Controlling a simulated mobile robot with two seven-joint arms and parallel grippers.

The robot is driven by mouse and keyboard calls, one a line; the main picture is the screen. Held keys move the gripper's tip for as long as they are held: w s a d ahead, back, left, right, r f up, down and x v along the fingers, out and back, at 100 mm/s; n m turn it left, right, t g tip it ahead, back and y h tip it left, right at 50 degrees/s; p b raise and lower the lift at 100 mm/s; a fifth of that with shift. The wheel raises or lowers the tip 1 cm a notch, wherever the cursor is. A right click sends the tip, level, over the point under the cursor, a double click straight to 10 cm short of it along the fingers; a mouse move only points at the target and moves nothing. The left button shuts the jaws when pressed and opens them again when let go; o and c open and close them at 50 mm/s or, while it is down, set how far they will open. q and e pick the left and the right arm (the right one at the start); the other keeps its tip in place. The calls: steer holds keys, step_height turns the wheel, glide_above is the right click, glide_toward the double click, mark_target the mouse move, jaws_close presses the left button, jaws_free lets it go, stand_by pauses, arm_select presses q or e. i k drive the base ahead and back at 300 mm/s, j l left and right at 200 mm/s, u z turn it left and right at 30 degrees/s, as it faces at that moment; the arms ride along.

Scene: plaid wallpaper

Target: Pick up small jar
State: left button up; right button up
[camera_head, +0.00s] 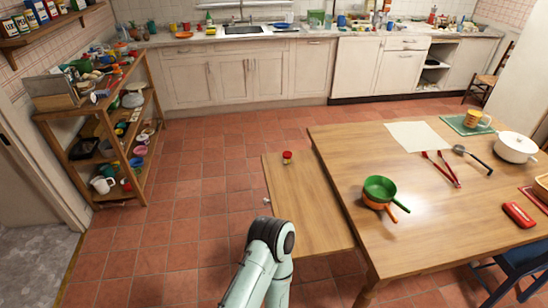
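A small jar (287,157) with a red lid stands upright near the far end of a narrow wooden bench (315,215). Nothing touches the jar. One of my pale green arms rises from the bottom centre, and its dark round joint is nearest the bench's left edge. I cannot tell which arm it is. No gripper can be made out. A tiny grey piece shows at the bench's left edge, beyond the joint, too small to identify. The jar is well beyond the visible arm.
A large wooden table (440,240) adjoins the bench on the right, holding a green pan (380,188), an orange pan (374,203), a white pot (515,147) and red tongs (443,170). A cluttered shelf (150,95) stands left. Tiled floor (200,200) between is free.

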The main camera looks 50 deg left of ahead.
mark_target(287, 155)
steer(key=j+u, duration=0.1)
steer(key=u, duration=0.35)
steer(key=j+u, duration=0.15)
steer(key=u, duration=0.35)
steer(key=j+u, duration=0.1)
steer(key=u, duration=0.35)
steer(key=i+j+z, duration=0.15)
steer(key=z, duration=0.3)
steer(key=i+j+z, duration=0.15)
steer(key=j+z, duration=0.25)
steer(key=i+j+z, duration=0.15)
steer(key=j, duration=0.15)
steer(key=j+z, duration=0.1)
steer(key=j, duration=0.2)
steer(key=i+j+z, duration=0.15)
steer(key=j, duration=0.15)
steer(key=i+j, duration=0.1)
steer(key=j, duration=0.65)
steer(key=i+j+z, duration=0.1)
steer(key=j, duration=0.6)
steer(key=i+j+z, duration=0.1)
steer(key=j, duration=0.65)
